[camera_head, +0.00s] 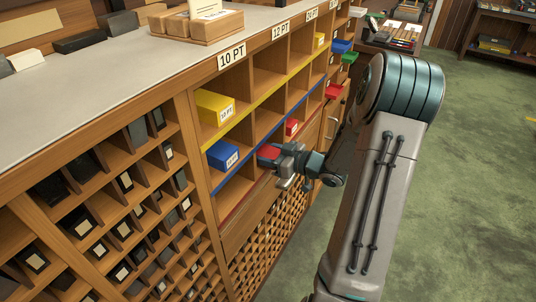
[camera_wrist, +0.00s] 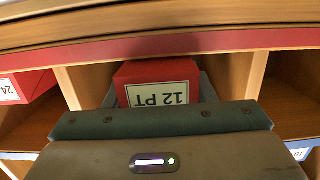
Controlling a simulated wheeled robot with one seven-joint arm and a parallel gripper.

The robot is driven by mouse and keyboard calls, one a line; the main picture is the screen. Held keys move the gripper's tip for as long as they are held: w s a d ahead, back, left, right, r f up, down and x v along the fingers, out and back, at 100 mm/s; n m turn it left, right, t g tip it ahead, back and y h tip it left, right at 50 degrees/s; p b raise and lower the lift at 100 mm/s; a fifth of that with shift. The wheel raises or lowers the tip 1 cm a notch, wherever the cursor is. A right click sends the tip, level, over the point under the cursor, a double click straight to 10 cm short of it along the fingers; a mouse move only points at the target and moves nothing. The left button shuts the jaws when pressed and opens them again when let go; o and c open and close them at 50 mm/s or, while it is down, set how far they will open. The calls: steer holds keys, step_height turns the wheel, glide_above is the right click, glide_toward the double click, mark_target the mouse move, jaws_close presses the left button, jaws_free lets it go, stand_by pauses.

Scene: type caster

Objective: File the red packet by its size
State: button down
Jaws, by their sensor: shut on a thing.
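The red packet (camera_head: 268,152) has a white label that reads "12 PT" upside down in the wrist view (camera_wrist: 158,72). My gripper (camera_head: 281,155) is shut on it, level with the red-edged bottom row of the rack (camera_head: 231,137). The packet is at the mouth of the compartment under the "12 PT" sign (camera_head: 280,30), between two dividers in the wrist view. How deep it sits cannot be told. My gripper's body hides its lower part in the wrist view.
Another red packet (camera_head: 292,128) sits one column to the right; it shows at left in the wrist view (camera_wrist: 38,86). A yellow packet (camera_head: 209,103) and a blue packet (camera_head: 218,152) fill spaces under "10 PT" (camera_head: 232,56). Further packets stick out at the far end (camera_head: 334,91).

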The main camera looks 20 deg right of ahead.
steer(key=shift+r+x, duration=0.1)
steer(key=shift+x, duration=0.65)
steer(key=shift+r+x, duration=0.15)
steer(key=shift+x, duration=0.6)
steer(key=c, duration=0.6)
jaws_free()
steer(key=shift+w+r, duration=0.1)
steer(key=shift+o, duration=0.2)
steer(key=p+v, duration=0.1)
steer(key=v, duration=1.3)
steer(key=shift+a, duration=0.1)
